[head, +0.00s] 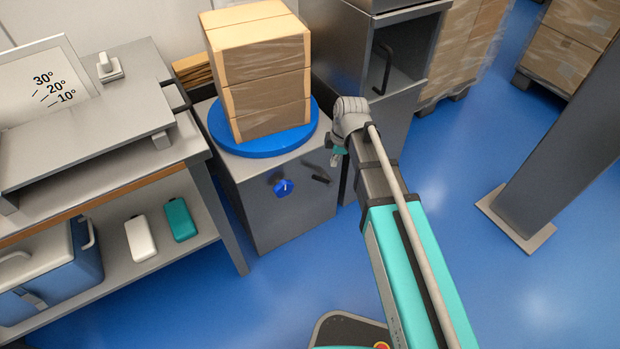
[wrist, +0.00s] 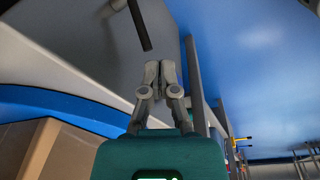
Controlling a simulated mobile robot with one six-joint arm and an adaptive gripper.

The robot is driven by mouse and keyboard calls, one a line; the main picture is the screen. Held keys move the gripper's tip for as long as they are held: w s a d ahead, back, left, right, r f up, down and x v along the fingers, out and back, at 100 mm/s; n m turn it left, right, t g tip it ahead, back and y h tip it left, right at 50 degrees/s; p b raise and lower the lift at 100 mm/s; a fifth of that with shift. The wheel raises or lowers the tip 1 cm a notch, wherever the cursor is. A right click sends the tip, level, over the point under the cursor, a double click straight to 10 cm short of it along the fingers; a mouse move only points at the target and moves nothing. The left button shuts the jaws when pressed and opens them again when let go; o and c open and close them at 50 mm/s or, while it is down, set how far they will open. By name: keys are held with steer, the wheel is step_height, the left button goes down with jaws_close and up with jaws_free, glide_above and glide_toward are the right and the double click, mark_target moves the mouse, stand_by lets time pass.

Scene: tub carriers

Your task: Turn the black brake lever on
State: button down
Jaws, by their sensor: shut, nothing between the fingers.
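The black brake lever (head: 320,179) sticks out from the front of a grey cabinet (head: 275,215), near its right edge. In the wrist view the lever (wrist: 140,25) is a dark bar just beyond my fingertips, slightly left of them. My gripper (head: 334,162) is beside the cabinet's upper right front corner, just above and right of the lever. In the wrist view my gripper (wrist: 159,68) has its fingertips together with nothing between them, and a gap shows between them and the lever.
A blue turntable (head: 235,143) on the cabinet carries stacked cartons (head: 265,85). A blue knob (head: 284,187) is left of the lever. A metal bench (head: 100,160) stands left, a grey cabinet (head: 400,110) behind my arm.

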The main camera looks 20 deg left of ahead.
steer(key=a+n, duration=0.1)
steer(key=a, duration=0.1)
steer(key=a+n, duration=0.1)
steer(key=a, duration=0.1)
steer(key=a+n, duration=0.2)
steer(key=shift+s+f, duration=0.1)
steer(key=shift+s, duration=0.2)
steer(key=shift+f+b, duration=0.2)
steer(key=shift+b, duration=0.1)
step_height(320, 180, down, 9)
steer(key=a+b, duration=0.1)
steer(key=b, duration=0.8)
steer(key=shift+s+a+f, duration=0.15)
steer(key=shift+a+f, duration=0.05)
steer(key=shift+a, duration=0.1)
steer(key=shift+a, duration=0.1)
steer(key=shift+r+y, duration=0.1)
steer(key=shift+y, duration=0.2)
